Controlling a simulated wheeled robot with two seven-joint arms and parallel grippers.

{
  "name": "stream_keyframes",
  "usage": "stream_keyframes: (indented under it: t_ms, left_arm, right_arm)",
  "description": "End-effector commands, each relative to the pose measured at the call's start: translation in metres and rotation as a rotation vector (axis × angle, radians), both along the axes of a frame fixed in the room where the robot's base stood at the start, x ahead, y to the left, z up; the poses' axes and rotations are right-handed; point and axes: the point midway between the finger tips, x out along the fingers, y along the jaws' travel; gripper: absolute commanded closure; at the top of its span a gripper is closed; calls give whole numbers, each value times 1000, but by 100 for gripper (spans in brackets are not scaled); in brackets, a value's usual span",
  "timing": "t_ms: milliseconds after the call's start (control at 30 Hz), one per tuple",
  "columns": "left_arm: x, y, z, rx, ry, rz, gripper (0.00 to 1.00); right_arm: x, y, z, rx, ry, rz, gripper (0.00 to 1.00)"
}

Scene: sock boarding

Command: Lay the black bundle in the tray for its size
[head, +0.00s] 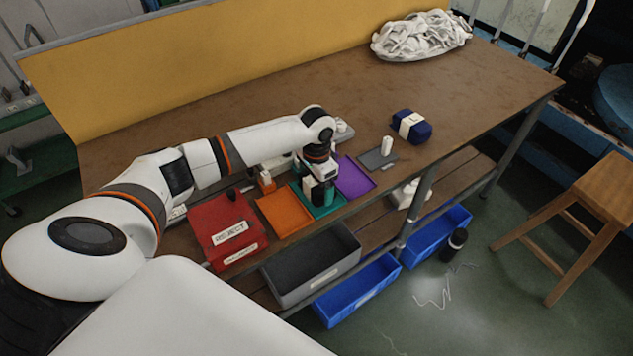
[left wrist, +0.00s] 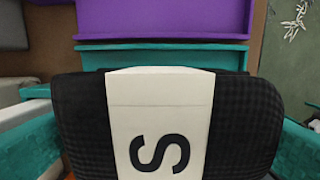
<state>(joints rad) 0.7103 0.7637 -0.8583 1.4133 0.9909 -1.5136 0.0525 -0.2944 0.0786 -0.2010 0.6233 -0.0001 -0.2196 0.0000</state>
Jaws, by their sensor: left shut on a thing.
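The black bundle (left wrist: 245,120) has a white band marked with an S and fills the lower part of the left wrist view. My left gripper (head: 318,180) is shut on it at the teal tray (head: 325,209). In the left wrist view, the teal tray (left wrist: 160,58) shows its rim beyond the bundle and on both sides. I cannot tell whether the bundle touches the tray floor. In the head view, my gripper mostly hides the bundle. An orange tray (head: 283,212) lies to the left and a purple tray (head: 354,178) to the right. My right gripper is not in view.
A red REJECT bin (head: 222,222) stands left of the trays. A navy bundle (head: 411,126) with a white band and a grey plate (head: 379,159) with a white block lie to the right. A white heap (head: 420,35) sits at the back.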

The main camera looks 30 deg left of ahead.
Motion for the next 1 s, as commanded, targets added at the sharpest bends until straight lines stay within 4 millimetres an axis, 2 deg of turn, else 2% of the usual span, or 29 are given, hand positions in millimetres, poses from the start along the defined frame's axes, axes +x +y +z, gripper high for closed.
stream_keyframes:
  t_ms: [33, 67, 100, 333, 467, 800, 1000]
  left_arm:
    - [0, 0, -1, 0, 0, 0, 39]
    - [0, 0, -1, 0, 0, 0, 6]
    - [0, 0, -1, 0, 0, 0, 0]
    - [0, 0, 0, 0, 0, 0, 0]
    - [1, 0, 9, -1, -3, 0, 0]
    - [1, 0, 79, -1, -5, 0, 0]
    - [1, 0, 110, -1, -3, 1, 0]
  right_arm:
    - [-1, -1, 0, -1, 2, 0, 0]
    - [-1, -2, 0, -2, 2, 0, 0]
    - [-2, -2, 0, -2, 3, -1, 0]
    - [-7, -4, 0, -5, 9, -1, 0]
    - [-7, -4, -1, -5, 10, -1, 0]
    - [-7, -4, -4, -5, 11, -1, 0]
    - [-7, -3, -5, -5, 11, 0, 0]
